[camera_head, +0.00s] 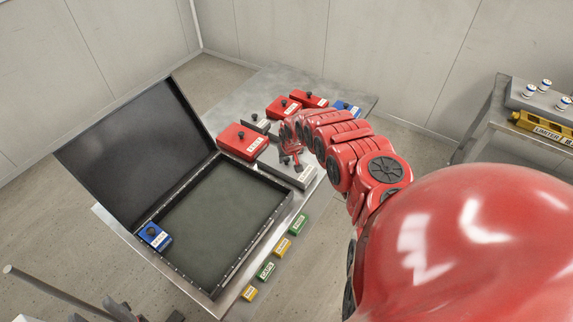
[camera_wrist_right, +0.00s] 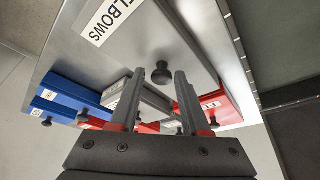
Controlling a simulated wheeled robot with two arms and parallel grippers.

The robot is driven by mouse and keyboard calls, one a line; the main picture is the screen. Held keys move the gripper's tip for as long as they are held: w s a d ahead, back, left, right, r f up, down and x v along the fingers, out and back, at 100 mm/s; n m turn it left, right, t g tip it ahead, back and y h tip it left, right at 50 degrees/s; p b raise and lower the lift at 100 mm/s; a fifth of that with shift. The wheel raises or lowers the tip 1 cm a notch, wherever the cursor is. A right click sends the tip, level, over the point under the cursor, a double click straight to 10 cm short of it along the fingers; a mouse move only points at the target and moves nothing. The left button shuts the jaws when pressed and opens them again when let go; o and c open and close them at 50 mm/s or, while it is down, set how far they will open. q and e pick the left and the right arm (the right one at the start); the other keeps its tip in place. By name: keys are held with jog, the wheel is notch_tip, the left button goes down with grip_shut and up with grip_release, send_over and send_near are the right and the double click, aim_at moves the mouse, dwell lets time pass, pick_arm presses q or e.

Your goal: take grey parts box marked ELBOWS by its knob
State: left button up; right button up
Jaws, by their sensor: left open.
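The grey ELBOWS box (camera_wrist_right: 145,35) fills the top of the right wrist view, with its white label and dark round knob (camera_wrist_right: 161,73). In the head view the grey box (camera_head: 291,171) lies on the table right of the open case, partly hidden by my right gripper (camera_head: 289,152). In the wrist view my right gripper (camera_wrist_right: 157,92) is open, its fingertips on either side of the knob in the picture; contact cannot be told.
The open black case (camera_head: 243,268) stands left of the grey box, with a blue box (camera_head: 155,236) in its corner. Red boxes (camera_head: 242,142), another grey box (camera_head: 256,124) and a blue box (camera_head: 346,107) stand close by. Small green and yellow boxes (camera_head: 265,271) line the front edge.

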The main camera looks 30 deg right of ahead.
jog(key=shift+w+f, duration=0.35)
grip_shut()
jog(key=shift+s+r, duration=0.1)
dwell(0.7)
